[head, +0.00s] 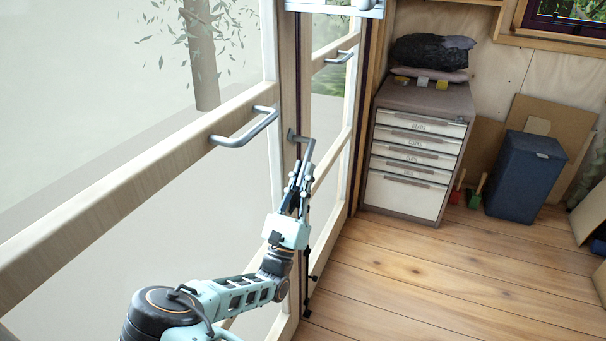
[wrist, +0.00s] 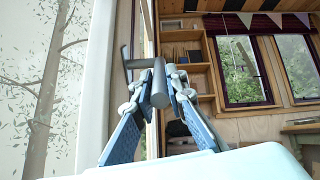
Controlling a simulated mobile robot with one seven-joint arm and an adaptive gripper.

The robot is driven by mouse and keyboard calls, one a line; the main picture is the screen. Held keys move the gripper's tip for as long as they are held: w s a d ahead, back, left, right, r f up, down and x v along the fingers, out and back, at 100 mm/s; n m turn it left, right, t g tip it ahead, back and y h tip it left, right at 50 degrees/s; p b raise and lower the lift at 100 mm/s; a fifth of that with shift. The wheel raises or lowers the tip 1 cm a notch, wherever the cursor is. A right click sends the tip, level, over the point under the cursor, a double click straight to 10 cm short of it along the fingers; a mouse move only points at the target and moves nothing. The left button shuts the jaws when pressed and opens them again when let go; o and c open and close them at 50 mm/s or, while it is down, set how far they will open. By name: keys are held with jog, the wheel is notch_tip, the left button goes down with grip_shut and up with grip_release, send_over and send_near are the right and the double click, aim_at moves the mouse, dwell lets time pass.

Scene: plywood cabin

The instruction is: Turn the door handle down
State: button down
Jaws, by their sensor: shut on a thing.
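The grey lever door handle (head: 297,138) is on the narrow wooden door frame, in the middle of the head view. It also shows in the wrist view (wrist: 159,92), its lever pointing towards the camera between my fingers. My gripper (head: 303,165) is at the handle, shut on the lever. In the wrist view my gripper (wrist: 159,84) has one blue-padded finger on each side of the lever. In the head view the fingers hide part of the lever.
Grey pull bars (head: 245,128) and (head: 339,57) are fixed to the door rails. A drawer cabinet (head: 404,178) and a dark blue bin (head: 524,177) stand behind to the right. The wooden floor (head: 430,280) right of the door is clear.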

jog(key=c, duration=1.9)
grip_release()
jog(key=shift+c, duration=0.2)
jog(key=shift+f, duration=0.15)
jog(key=v, duration=1.2)
